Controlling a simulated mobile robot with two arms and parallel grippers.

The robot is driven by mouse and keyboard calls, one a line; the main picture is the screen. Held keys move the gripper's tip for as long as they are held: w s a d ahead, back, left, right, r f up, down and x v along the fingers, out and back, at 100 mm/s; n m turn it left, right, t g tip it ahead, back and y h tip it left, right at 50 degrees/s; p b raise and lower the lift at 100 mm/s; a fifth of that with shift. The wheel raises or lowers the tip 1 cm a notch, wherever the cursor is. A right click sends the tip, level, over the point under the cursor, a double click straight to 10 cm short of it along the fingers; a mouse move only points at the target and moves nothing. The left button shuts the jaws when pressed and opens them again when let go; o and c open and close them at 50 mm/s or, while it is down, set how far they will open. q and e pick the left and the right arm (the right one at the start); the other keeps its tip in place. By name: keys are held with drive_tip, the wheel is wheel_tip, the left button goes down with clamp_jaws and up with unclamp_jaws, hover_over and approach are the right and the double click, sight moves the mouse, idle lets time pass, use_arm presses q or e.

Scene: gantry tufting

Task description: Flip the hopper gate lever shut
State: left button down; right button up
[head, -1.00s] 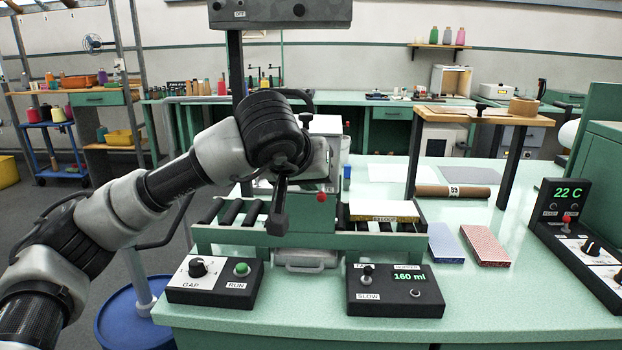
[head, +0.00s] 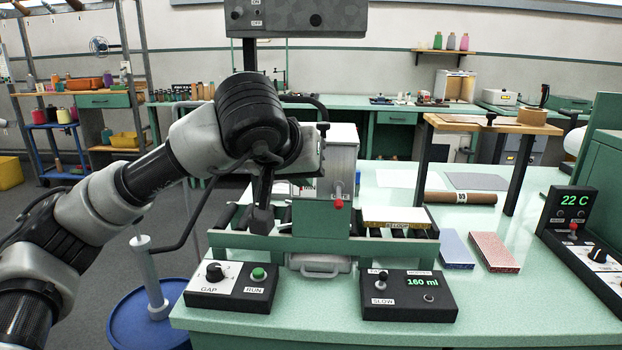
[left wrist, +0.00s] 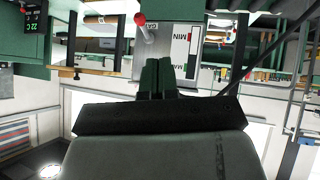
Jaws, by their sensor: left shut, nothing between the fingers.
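The hopper (head: 343,160) is a pale metal box on the green machine frame. Its gate lever (head: 338,204) has a red knob, hanging low on the front face. The lever also shows in the left wrist view (left wrist: 140,18), with its rod running from the knob to the hopper face beside MIN and MAX labels. My left gripper (head: 261,219) is shut and empty, pointing down in front of the machine, left of the lever and apart from it. Its dark fingers show in the left wrist view (left wrist: 165,80). My arm hides part of the hopper's left side. My right gripper is not in view.
Below are a GAP/RUN control box (head: 232,285) and a box reading 160 ml (head: 408,296). A pale-topped block (head: 396,216) lies on the rollers at right. Blue (head: 449,249) and red (head: 493,251) blocks lie on the green bench.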

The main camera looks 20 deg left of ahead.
use_arm(q)
drive_tip(key=s+f+v, duration=0.1)
drive_tip(key=v, duration=0.5)
drive_tip(key=shift+s+d+r, duration=0.2)
drive_tip(key=shift+d+r, duration=0.05)
drive_tip(key=shift+d, duration=0.2)
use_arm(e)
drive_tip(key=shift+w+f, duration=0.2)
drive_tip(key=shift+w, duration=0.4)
